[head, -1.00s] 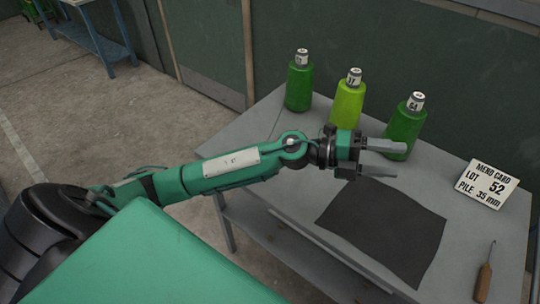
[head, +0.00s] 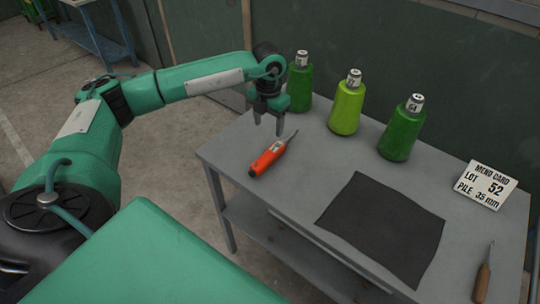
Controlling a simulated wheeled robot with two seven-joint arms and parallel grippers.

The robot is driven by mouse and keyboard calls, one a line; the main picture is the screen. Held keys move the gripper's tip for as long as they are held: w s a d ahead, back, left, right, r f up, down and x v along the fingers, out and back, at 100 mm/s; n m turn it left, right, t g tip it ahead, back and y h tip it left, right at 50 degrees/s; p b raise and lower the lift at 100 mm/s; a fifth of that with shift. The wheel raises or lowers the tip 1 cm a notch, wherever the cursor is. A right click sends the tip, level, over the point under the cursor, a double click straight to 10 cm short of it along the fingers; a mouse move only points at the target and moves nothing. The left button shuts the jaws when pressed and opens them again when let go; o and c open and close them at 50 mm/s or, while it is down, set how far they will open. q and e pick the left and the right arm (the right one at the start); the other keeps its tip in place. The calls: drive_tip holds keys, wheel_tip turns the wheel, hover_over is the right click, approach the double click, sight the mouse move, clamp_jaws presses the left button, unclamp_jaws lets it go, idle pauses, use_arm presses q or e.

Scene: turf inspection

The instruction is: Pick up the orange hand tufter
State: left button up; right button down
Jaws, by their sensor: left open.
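The orange hand tufter (head: 267,159) lies on the left part of the grey table, its metal tip pointing to the back right. It has a dark butt end and a small white label. My left gripper (head: 268,130) points down just above and behind the tufter, near its tip end. Its fingers are apart and hold nothing. I cannot tell the exact height of the fingertips above the table. My right gripper is not in view.
Several green bottle-like cones stand along the back, the nearest a dark green one (head: 300,85) close behind my left gripper. A black mat (head: 382,225) lies mid-table. A mend card (head: 486,185) and a wooden-handled hook tool (head: 483,280) are at the right.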

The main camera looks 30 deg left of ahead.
use_arm(q)
drive_tip(key=p, duration=0.1)
hover_over(270, 152)
drive_tip(key=f, duration=0.6)
drive_tip(key=shift+s+f, duration=0.15)
drive_tip(key=shift+s, duration=0.1)
drive_tip(key=shift+f+p, duration=0.55)
drive_tip(key=shift+p, duration=0.25)
wheel_tip(270, 152, down, 3)
drive_tip(key=shift+w+f+p, duration=0.15)
drive_tip(key=shift+f+p, duration=0.05)
drive_tip(key=shift+p, duration=0.6)
drive_tip(key=shift+d+f, duration=0.1)
drive_tip(key=shift+f, duration=0.3)
drive_tip(key=shift+c, duration=0.4)
drive_tip(key=c, duration=1.1)
drive_tip(key=shift+c, duration=0.3)
drive_tip(key=shift+r, duration=0.2)
